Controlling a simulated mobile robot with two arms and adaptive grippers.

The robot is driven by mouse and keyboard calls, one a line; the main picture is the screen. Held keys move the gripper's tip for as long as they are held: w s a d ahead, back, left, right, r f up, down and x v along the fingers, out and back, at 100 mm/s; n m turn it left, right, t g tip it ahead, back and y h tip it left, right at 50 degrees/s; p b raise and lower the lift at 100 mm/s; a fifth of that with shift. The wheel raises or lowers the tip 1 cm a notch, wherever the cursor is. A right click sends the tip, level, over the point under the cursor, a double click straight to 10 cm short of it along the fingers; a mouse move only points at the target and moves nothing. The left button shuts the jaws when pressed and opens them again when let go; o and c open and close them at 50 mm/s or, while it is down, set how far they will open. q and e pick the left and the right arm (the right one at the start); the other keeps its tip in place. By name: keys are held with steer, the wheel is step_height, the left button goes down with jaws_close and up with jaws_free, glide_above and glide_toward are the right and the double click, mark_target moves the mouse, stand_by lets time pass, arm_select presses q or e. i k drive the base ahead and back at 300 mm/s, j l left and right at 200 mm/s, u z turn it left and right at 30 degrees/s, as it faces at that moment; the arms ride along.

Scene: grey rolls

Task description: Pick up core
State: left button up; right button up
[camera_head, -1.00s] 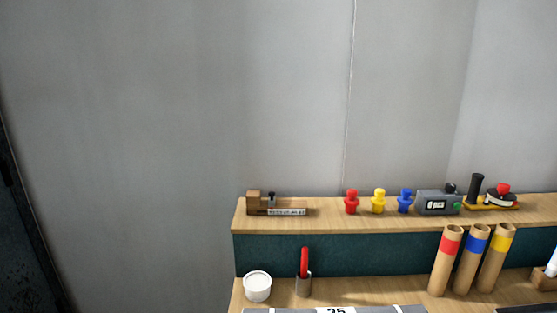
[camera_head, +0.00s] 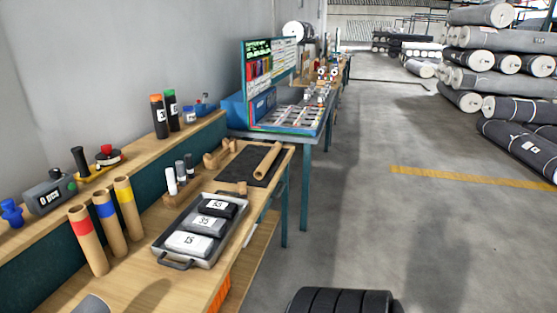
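Three brown cardboard cores stand on the wooden bench, leaning slightly: one with a red band (camera_head: 87,243), one with a blue band (camera_head: 110,226) and one with a yellow band (camera_head: 127,206). Another plain brown tube (camera_head: 267,162) lies on a black mat (camera_head: 236,174) farther along the bench. I cannot tell which of these is the core meant. Neither of my grippers is in view.
A grey tray (camera_head: 163,242) with numbered blocks sits on the bench (camera_head: 140,284). A raised shelf (camera_head: 140,150) runs along the wall. A board and blue case (camera_head: 262,103) stand beyond. Grey floor (camera_head: 350,200) is open at right; large rolls (camera_head: 500,62) are stacked at the far right.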

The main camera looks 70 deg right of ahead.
mark_target(262, 169)
steer(key=z, duration=2.2)
